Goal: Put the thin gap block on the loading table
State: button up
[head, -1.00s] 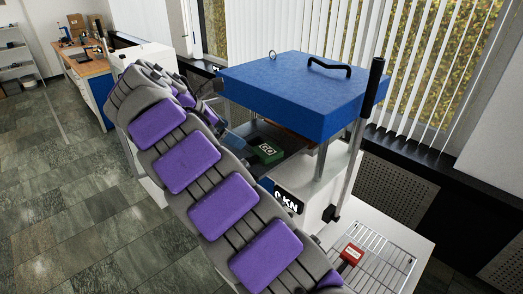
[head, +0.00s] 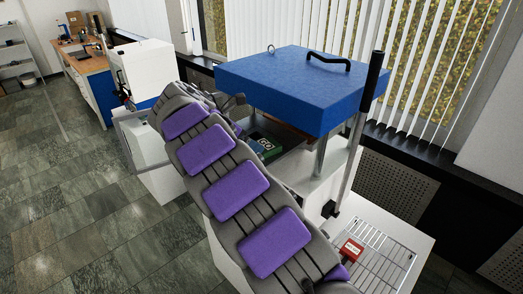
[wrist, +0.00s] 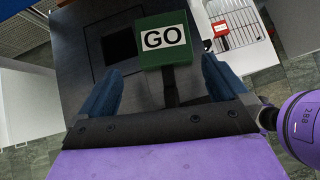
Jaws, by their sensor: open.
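A green block labelled GO (wrist: 163,40) with a dark handle lies on the press's dark lower plate (wrist: 88,20). In the head view the green block (head: 264,143) shows partly behind my arm, under the blue press top. My gripper (wrist: 162,80) is open; its two blue fingers stand either side of the block's handle, and nothing is seen clamped. A red block (head: 350,250) lies on a wire rack at the right; it also shows in the wrist view (wrist: 221,29). No label names the thin gap block or the loading table, so I cannot tell which they are.
The press's blue top (head: 300,88) and its upright lever (head: 363,130) stand close beside my arm. The wire rack (head: 385,255) has bare room around the red block. A white machine (head: 143,68) and a workbench (head: 88,65) stand at the left, with open tiled floor.

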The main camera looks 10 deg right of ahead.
jog(key=shift+d+b+x, duration=0.3)
jog(key=shift+x, duration=2.65)
jog(key=shift+s+r, duration=0.2)
jog(key=shift+c, duration=0.2)
jog(key=shift+a, duration=0.1)
jog(key=c, duration=1.2)
jog(key=shift+o, duration=0.2)
jog(key=shift+r, duration=0.4)
jog(key=r, duration=0.3)
jog(key=shift+a+r+p, duration=0.1)
jog(key=shift+a+p, duration=0.15)
jog(key=shift+p, duration=0.05)
jog(key=s+a, duration=0.3)
jog(key=a, duration=0.4)
jog(key=s+a+r, duration=0.1)
jog(key=s+a, duration=0.2)
jog(key=a, duration=0.4)
jog(key=shift+s, duration=0.3)
